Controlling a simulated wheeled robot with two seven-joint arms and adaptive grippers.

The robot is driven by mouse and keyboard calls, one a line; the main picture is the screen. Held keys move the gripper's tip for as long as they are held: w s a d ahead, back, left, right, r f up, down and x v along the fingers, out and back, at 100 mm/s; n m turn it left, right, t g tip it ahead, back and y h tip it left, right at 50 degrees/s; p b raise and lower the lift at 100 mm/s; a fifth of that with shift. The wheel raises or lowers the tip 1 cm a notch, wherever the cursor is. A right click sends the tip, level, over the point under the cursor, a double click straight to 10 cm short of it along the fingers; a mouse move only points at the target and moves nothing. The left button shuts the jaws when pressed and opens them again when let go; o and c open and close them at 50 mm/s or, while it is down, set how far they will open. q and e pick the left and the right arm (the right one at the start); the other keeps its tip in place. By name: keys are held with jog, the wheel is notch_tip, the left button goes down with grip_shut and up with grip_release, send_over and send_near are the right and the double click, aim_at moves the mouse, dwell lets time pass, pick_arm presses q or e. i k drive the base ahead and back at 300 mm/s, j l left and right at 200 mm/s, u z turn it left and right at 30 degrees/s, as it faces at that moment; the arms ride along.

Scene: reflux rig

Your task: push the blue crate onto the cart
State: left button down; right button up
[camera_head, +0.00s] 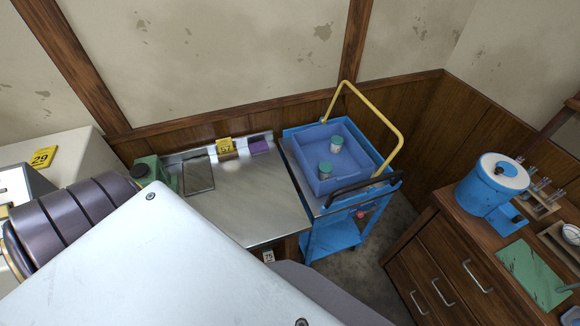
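The cart has a raised yellow handle (402,138). A dark bar (365,185) crosses the crate's front right corner; its attachment is unclear. Neither of my grippers shows; my own large pale and dark parts cover the lower left.
The steel table (240,207) holds a yellow tag, a purple block (259,146) and a flat dark plate (198,175). A wooden cabinet (440,270) with a blue-and-white device (492,185) stands right. Bare floor shows between cart and cabinet. Wood-panelled walls close the back.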

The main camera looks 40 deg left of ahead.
aim_at(330, 157)
jog(key=k+l+u, duration=0.15)
jog(key=l+u, duration=0.2)
jog(key=k+l+u, duration=0.5)
jog(key=l+u, duration=0.25)
